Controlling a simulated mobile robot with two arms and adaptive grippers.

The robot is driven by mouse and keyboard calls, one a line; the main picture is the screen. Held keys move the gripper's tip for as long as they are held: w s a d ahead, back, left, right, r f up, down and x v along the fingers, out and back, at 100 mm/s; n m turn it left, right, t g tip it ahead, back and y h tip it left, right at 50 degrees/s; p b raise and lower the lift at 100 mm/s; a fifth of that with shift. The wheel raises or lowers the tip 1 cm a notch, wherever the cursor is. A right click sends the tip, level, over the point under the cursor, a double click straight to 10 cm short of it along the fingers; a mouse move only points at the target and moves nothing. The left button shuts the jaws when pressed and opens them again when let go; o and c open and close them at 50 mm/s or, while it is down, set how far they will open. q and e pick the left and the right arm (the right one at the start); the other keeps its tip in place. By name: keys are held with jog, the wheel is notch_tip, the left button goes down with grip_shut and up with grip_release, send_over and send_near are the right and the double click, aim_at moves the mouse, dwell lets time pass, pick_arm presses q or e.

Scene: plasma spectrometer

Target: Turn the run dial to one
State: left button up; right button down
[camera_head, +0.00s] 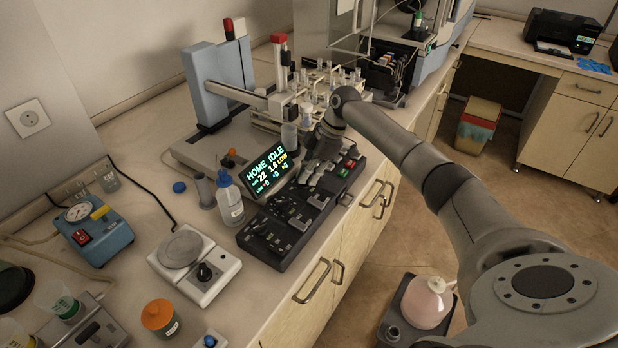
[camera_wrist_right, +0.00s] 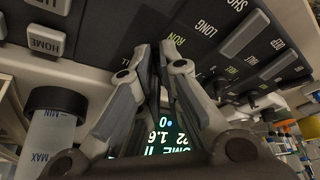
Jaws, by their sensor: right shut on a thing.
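The black control panel (camera_head: 262,247) lies along the counter's front edge, with small keys and switches on it. My right gripper (camera_head: 306,176) reaches down onto the panel's upper part, just right of the lit display. My left gripper is not in view.
The lit display (camera_head: 264,168) reads HOME IDLE. A white bottle (camera_head: 230,205) stands left of the panel. Red and green buttons (camera_head: 346,168) sit right of my gripper. A sampler with a tube rack (camera_head: 270,110) stands behind. A balance (camera_head: 195,265) is at the left.

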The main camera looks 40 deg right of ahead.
jog(key=shift+w+n, duration=0.1)
jog(key=shift+n, duration=0.5)
jog(key=c, duration=1.6)
grip_release()
jog(key=shift+g, duration=0.3)
jog(key=v, duration=1.2)
